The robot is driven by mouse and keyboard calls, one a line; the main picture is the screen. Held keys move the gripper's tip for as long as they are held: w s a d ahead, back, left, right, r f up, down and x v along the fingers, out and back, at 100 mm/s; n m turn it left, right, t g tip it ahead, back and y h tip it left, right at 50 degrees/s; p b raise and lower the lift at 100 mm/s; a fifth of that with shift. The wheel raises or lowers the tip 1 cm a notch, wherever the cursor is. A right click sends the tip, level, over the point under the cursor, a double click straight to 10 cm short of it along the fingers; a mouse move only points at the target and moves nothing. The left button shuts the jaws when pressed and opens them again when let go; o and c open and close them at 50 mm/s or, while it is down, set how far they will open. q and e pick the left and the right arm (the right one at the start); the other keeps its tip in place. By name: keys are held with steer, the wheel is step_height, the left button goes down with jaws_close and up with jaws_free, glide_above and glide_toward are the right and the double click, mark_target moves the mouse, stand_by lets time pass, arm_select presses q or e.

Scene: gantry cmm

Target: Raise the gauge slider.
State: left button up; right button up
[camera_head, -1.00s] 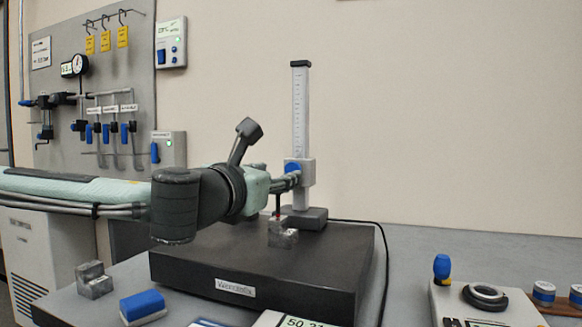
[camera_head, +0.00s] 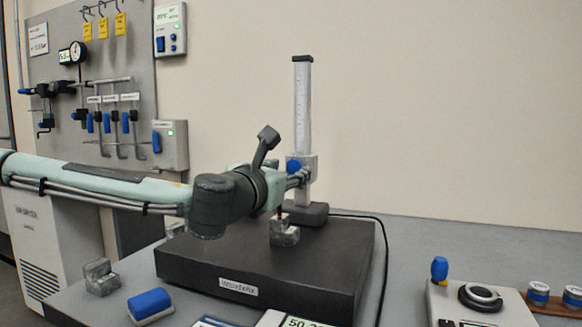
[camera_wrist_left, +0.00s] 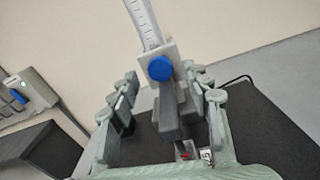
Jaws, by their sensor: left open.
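The height gauge has a pale upright scale column (camera_head: 302,105) on a dark foot (camera_head: 306,213) at the back of the black granite plate (camera_head: 260,262). Its grey slider (camera_head: 311,168) with a blue knob (camera_head: 294,166) sits low on the column. It also shows in the left wrist view, with the blue knob (camera_wrist_left: 160,68) facing me. My left gripper (camera_head: 297,179) is open at the slider's front. In the left wrist view its fingers (camera_wrist_left: 163,92) stand on both sides of the slider; I cannot tell whether they touch it. My right gripper is out of view.
A metal block (camera_head: 284,233) stands on the plate just below my left gripper. Another block (camera_head: 100,278) and a blue-topped piece (camera_head: 150,305) lie at the front left. A black cable (camera_head: 384,250) runs along the plate's right side. Bare bench (camera_head: 470,235) lies to the right.

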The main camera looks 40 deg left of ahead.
arm_select(q)
steer(key=shift+x, duration=1.15)
steer(key=shift+c, duration=0.5)
jaws_close()
